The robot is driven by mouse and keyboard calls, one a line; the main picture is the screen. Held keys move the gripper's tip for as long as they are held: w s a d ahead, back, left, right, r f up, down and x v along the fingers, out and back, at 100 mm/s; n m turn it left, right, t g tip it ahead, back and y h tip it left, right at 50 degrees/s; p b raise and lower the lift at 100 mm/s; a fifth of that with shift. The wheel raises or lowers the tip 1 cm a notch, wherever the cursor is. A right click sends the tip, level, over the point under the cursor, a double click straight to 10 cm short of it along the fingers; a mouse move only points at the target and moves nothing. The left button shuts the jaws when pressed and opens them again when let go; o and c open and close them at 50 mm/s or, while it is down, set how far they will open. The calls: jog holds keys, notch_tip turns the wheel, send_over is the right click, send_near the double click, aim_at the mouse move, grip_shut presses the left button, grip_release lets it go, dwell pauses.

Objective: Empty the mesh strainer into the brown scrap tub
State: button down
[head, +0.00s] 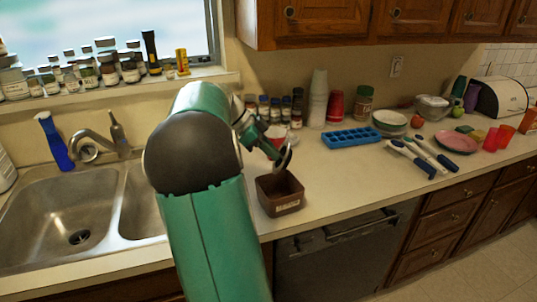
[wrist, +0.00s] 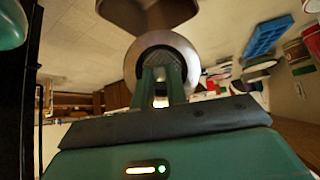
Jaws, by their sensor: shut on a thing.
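The mesh strainer (head: 285,158) shows in the head view as a small dark round rim, tilted, above the brown scrap tub (head: 281,207). My gripper (head: 270,146) is shut on the strainer, and my arm partly hides the grip. In the wrist view the two fingers of my gripper (wrist: 161,82) reach to the round strainer (wrist: 190,62). The tub (wrist: 150,14) shows just past the strainer, at the top edge. The tub stands upright on the counter near its front edge. I cannot tell what is in the strainer or the tub.
A double sink (head: 75,215) lies to the left. Spice jars (head: 275,108), stacked cups (head: 318,100) and a blue tray (head: 352,138) stand behind and right. White-and-blue utensils (head: 412,158) and a pink plate (head: 455,142) lie farther right. The counter right of the tub is clear.

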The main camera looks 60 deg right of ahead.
aim_at(283, 153)
jog(key=t, duration=0.1)
jog(key=t+y, duration=0.1)
jog(key=s+r+t, duration=0.1)
jog(key=shift+d+y, duration=0.25)
jog(key=shift+y, duration=0.05)
jog(key=t, duration=0.1)
jog(key=t+y, duration=0.1)
jog(key=s+t, duration=0.1)
jog(key=t, duration=0.1)
jog(key=shift+d+r+y, duration=0.1)
jog(key=shift+d+y, duration=0.15)
jog(key=shift+y, duration=0.15)
jog(key=r+t, duration=0.1)
jog(key=r+t+y, duration=0.1)
jog(key=s+r+t, duration=0.1)
jog(key=shift+d+y, duration=0.25)
jog(key=shift+y, duration=0.05)
jog(key=shift+r+t+y, duration=0.3)
jog(key=shift+r+t, duration=0.2)
jog(key=shift+t, duration=0.3)
jog(key=shift+s, duration=0.1)
